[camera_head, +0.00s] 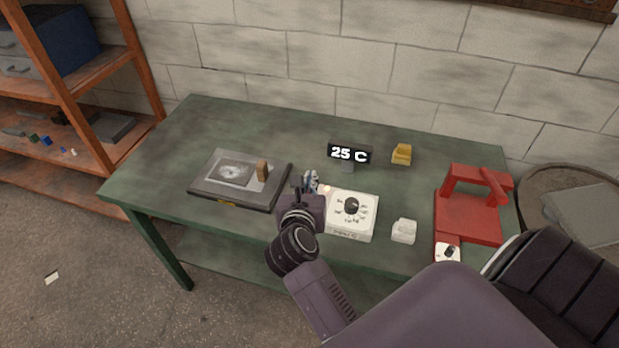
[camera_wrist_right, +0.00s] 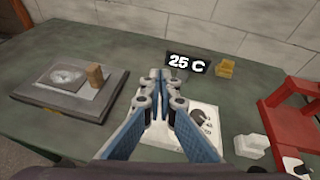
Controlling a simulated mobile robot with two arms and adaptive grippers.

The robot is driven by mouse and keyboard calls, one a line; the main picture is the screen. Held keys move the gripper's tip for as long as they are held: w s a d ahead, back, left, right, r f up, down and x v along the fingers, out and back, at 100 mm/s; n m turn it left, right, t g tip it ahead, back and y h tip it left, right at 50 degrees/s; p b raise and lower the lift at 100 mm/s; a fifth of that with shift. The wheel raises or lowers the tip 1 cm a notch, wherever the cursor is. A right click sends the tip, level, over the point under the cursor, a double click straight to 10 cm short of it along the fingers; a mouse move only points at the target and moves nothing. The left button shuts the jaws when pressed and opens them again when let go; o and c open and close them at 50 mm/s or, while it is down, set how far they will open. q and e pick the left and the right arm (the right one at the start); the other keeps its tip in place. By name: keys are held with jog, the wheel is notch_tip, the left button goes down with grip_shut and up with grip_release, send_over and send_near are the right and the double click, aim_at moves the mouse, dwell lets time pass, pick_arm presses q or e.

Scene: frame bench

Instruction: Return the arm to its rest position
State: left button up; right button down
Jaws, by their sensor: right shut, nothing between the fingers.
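My right gripper (camera_head: 311,181) is over the green bench (camera_head: 300,125), just left of the white dial box (camera_head: 353,214). In the wrist view its fingers (camera_wrist_right: 160,85) are together with nothing between them. They cover the left part of the dial box (camera_wrist_right: 205,117) there. My right arm comes in from the lower right of the head view. My left gripper is not in view.
A dark plate (camera_head: 240,180) with a small brown block (camera_head: 263,170) lies left. A "25 C" display (camera_head: 349,154), a yellow piece (camera_head: 402,154), a white block (camera_head: 404,231) and a red frame (camera_head: 470,217) stand right. An orange shelf (camera_head: 90,84) stands left.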

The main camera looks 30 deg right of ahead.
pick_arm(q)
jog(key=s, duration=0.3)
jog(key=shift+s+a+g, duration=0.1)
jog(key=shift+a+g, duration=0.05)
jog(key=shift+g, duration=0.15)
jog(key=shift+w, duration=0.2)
